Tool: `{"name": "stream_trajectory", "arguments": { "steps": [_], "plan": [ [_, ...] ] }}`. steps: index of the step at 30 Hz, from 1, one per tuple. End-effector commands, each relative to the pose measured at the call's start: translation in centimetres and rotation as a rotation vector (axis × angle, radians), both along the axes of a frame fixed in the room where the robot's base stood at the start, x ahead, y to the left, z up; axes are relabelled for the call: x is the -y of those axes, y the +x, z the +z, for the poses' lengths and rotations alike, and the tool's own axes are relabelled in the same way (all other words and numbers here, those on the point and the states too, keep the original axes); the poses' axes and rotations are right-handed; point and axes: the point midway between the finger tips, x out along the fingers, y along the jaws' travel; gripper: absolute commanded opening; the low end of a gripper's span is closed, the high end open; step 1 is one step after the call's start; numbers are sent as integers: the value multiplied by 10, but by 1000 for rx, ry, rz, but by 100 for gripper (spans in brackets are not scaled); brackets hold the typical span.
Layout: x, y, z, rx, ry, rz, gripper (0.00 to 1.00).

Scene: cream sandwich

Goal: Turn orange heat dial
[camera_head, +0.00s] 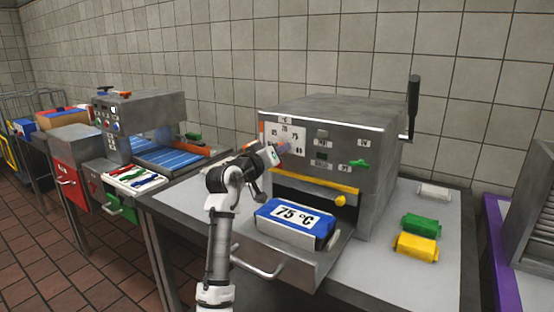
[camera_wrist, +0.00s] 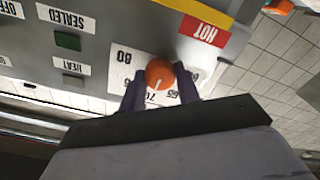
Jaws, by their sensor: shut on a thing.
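The orange heat dial (camera_wrist: 160,72) sits on a white scale plate (camera_wrist: 124,75) in the wrist view, where the labels appear upside down. Its white mark points down in that view, toward a partly hidden 70; 80 and 65 also show. My gripper (camera_wrist: 160,86) is shut on the dial, one dark finger on each side. In the head view my gripper (camera_head: 276,153) reaches the scale plate (camera_head: 287,138) on the grey machine's front (camera_head: 340,150), and the dial is mostly hidden.
A blue box marked 75 °C (camera_head: 292,219) lies on the open tray (camera_head: 290,262) below. A red HOT label (camera_wrist: 202,30) is beside the scale. Green (camera_head: 420,224) and yellow (camera_head: 415,247) blocks lie right.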

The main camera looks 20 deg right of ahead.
Motion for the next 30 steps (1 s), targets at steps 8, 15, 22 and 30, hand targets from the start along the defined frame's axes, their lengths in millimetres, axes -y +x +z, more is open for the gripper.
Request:
{"name": "stream_trajectory", "arguments": {
  "steps": [8, 15, 22, 30],
  "plan": [
    [0, 0, -5, 202, 163, -2, 9],
    [0, 0, -5, 367, 292, -2, 9],
    [0, 0, -4, 486, 385, -3, 9],
    [0, 0, -3, 563, 444, -3, 9]
  ]
}}
